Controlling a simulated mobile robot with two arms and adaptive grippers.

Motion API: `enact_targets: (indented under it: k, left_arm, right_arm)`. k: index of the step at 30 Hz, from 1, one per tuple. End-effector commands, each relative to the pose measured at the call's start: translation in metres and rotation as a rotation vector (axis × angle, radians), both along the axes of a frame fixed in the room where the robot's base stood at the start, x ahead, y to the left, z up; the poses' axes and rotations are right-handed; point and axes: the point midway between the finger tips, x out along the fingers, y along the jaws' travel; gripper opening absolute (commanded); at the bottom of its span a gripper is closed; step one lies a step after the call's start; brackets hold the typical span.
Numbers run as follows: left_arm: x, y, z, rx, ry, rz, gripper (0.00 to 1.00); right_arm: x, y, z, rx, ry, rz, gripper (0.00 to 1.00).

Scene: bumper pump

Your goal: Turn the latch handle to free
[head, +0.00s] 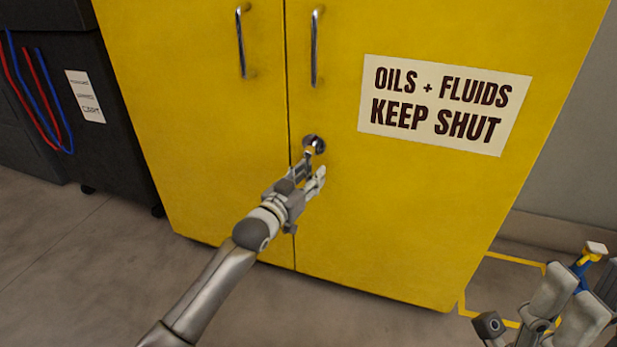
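The latch handle (314,144) is a small piece on a round silver fitting, set in the yellow cabinet (220,130) just right of the gap between its two doors. My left gripper (313,170) is just below the latch, with its fingertips close to it. Its fingers look apart, with a gap between them; whether they touch the handle is unclear. My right gripper (577,290) is at the lower right, away from the cabinet. A blue, yellow and white object (582,264) sits between its fingers and seems gripped; its lower part is hidden.
Two silver bar handles stand above the latch, the left one (241,40) and the right one (315,47). A sign (443,104) reads OILS + FLUIDS KEEP SHUT. A dark unit (90,130) with red and blue cables stands at left. Yellow lines mark the floor at right.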

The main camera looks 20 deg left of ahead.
Motion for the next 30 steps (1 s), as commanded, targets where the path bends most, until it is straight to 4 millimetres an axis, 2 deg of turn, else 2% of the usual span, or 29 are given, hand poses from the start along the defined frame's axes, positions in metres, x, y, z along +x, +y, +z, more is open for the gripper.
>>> enact_targets:
  k: [2,11,23,30]
  left_arm:
    - [-0.0001,-0.0002,0.0001,0.000,0.000,0.000,0.36]
    - [-0.0003,-0.0001,0.0002,0.000,-0.001,0.000,0.00]
    - [-0.0004,0.0000,0.0005,0.004,-0.001,-0.001,0.00]
    - [-0.0004,0.0022,0.0024,0.041,-0.002,-0.001,0.00]
  right_arm:
    - [0.0000,0.0000,0.0001,0.000,0.000,0.000,0.40]
    - [0.0001,-0.0001,0.0001,0.000,0.001,0.000,0.40]
    - [0.0002,-0.0002,0.0012,0.000,0.001,0.000,0.40]
    - [0.0002,-0.0002,0.0095,-0.001,0.001,-0.001,0.40]
